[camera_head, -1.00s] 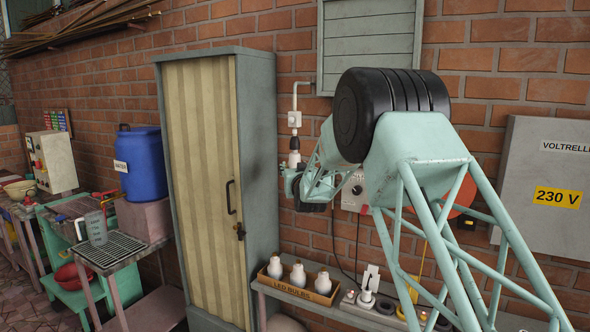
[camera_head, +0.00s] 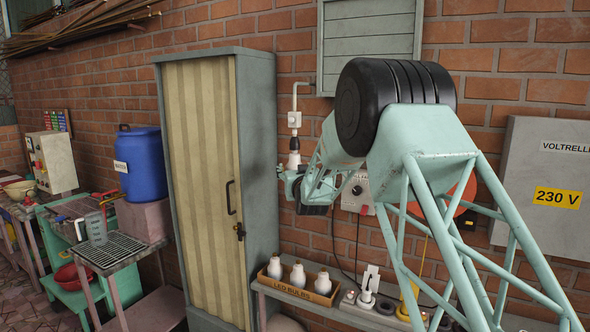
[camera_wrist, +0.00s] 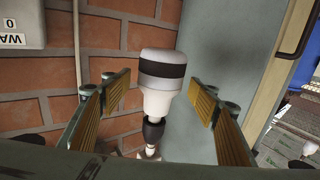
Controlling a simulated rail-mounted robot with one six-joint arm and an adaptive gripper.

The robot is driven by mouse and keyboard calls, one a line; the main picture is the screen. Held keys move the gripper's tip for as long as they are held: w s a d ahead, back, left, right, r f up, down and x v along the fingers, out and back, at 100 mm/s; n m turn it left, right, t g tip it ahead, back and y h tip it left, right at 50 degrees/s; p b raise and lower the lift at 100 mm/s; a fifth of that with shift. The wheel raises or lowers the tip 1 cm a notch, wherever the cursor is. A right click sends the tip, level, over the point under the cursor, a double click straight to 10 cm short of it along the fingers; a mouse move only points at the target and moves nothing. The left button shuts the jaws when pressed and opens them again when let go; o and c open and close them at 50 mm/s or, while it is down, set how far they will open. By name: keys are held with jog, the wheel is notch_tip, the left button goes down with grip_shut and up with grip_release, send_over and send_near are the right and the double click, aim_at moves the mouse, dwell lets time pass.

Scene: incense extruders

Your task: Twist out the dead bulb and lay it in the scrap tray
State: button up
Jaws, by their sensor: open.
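The bulb (camera_wrist: 160,85), white with a dark band, sits in a dark socket (camera_wrist: 153,130) in the wrist view. My gripper (camera_wrist: 160,98) is open, with one ribbed finger on each side of the bulb and gaps between. In the head view the bulb (camera_head: 294,159) hangs under the socket (camera_head: 294,143) on a wall pipe, and my gripper (camera_head: 288,176) is close beside it. I cannot make out which thing is the scrap tray.
A tall cabinet (camera_head: 200,180) stands left of the bulb. Below, a shelf holds a box marked LED BULBS (camera_head: 292,289) with three white bulbs, beside a power strip (camera_head: 370,312). A blue barrel (camera_head: 140,165) and a grated bench (camera_head: 112,250) are farther left.

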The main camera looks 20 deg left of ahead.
jog(key=v, duration=1)
jog(key=shift+s, duration=0.15)
jog(key=shift+d+r, duration=0.1)
jog(key=shift+d, duration=0.05)
dwell(0.4)
jog(key=s+d+r+m+g+h, duration=0.1)
jog(key=s+d+r+h, duration=0.1)
jog(key=d, duration=0.7)
jog(key=s+d+r+g+h, duration=0.1)
jog(key=s+d+r, duration=0.15)
jog(key=d, duration=0.55)
jog(key=s+d+m+g+h, duration=0.2)
jog(key=s+d+g+h, duration=0.1)
jog(key=s+d, duration=1.5)
jog(key=s+d+f+m+g+h+b, duration=0.1)
jog(key=s+d+g, duration=0.1)
jog(key=s+d, duration=0.75)
jog(key=s+d+f+g+h, duration=0.1)
jog(key=s+d+g, duration=0.1)
jog(key=s+d, duration=0.75)
jog(key=s+d+f+m+g, duration=0.1)
jog(key=s+d+f, duration=0.1)
jog(key=s, duration=1.1)
jog(key=s+d+f+m+g+h+b, duration=0.1)
jog(key=s+d+f, duration=0.2)
jog(key=s, duration=1.1)
jog(key=shift+f+g, duration=0.3)
jog(key=shift+f, duration=0.5)
jog(key=shift+o, duration=0.2)
jog(key=shift+d, duration=0.1)
